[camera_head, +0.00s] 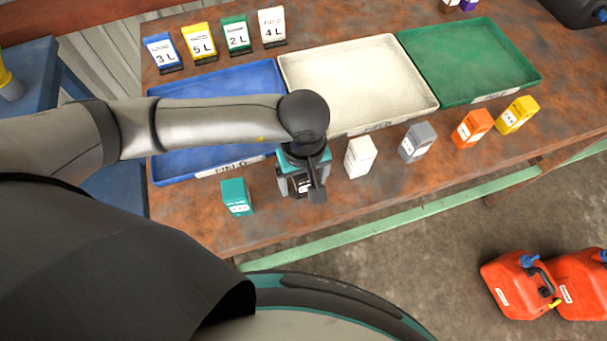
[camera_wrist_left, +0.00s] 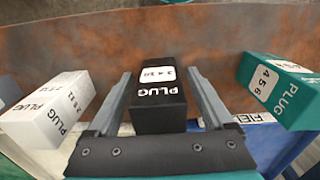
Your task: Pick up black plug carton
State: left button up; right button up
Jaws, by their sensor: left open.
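The black plug carton (camera_wrist_left: 158,97) stands between the two fingers of my left gripper (camera_wrist_left: 165,90) in the left wrist view, with a small gap showing beside the fingers. In the head view the left gripper (camera_head: 305,188) points down over the table near its front edge, and only a bit of the black carton (camera_head: 302,184) shows under it. The left gripper is open around the carton. My right gripper is in neither view.
A teal carton (camera_head: 237,197) stands left of the gripper and a white one (camera_head: 360,157) right of it. Grey (camera_head: 418,142), orange (camera_head: 472,128) and yellow (camera_head: 517,115) cartons follow. Blue (camera_head: 217,84), white (camera_head: 350,75) and green (camera_head: 470,60) trays lie behind on the rusty table (camera_head: 300,232).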

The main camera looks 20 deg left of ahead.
pick_arm(q)
grip_shut()
dwell(0.7)
